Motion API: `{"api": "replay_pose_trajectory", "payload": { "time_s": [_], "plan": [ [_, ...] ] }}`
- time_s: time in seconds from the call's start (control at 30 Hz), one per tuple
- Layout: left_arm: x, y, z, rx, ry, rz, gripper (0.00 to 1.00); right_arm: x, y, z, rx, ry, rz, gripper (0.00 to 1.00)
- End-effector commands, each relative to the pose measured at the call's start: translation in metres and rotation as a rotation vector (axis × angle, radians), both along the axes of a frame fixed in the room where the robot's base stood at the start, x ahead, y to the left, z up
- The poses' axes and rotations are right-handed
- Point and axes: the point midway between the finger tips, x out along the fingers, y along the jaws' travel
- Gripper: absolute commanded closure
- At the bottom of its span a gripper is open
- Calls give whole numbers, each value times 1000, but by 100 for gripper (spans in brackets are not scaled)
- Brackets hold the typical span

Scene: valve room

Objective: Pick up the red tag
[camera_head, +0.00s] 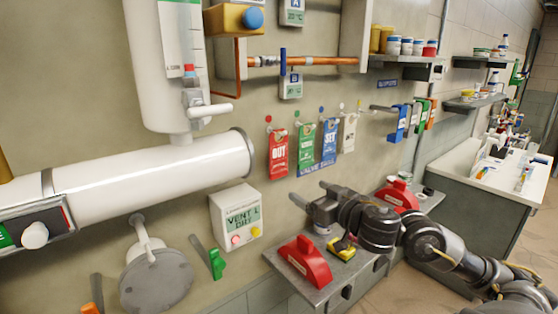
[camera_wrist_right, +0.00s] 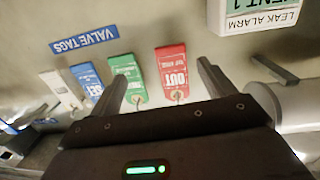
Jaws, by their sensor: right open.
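The red tag (camera_head: 278,152), marked OUT, hangs from a hook on the wall at the left end of a row of tags. In the right wrist view the red tag (camera_wrist_right: 173,70) appears upside down, between the lines of the two fingers and nearer the right one. My right gripper (camera_head: 308,194) is open and empty, below the tags in the head view. Its fingers (camera_wrist_right: 162,70) also show in the wrist view, spread apart, with the green tag (camera_wrist_right: 126,78) near the left finger. The red tag is not gripped. My left gripper is not in view.
A blue tag (camera_head: 328,141) and a white tag (camera_head: 348,132) hang to the right. A blue VALVE TAGS label (camera_wrist_right: 83,40) is on the wall. A leak alarm box (camera_head: 238,219) is at left. A shelf (camera_head: 326,286) below holds red holders (camera_head: 305,262) and a yellow device (camera_head: 342,248).

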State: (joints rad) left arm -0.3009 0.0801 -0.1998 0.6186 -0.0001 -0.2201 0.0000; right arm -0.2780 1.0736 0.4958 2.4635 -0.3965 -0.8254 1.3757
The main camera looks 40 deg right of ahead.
Motion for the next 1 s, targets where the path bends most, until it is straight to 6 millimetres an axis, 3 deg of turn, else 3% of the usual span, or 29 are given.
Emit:
{"api": "replay_pose_trajectory", "payload": {
  "time_s": [0.03, 0.1, 0.2, 0.37, 0.8, 1.0],
  "plan": [
    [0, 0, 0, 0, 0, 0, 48, 2, 3, 17, -3, -25, 24, 18],
    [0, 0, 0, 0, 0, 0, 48, 4, 6, 32, 7, -49, 47, 18],
    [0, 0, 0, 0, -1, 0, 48, 5, 8, 42, 14, -62, 64, 18],
    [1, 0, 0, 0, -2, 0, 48, 8, 8, 43, 19, -64, 66, 18],
    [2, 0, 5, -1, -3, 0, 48, 53, 6, 44, 21, -66, 62, 18],
    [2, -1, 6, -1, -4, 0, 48, 61, 7, 42, 18, -63, 64, 18]
  ]
}}
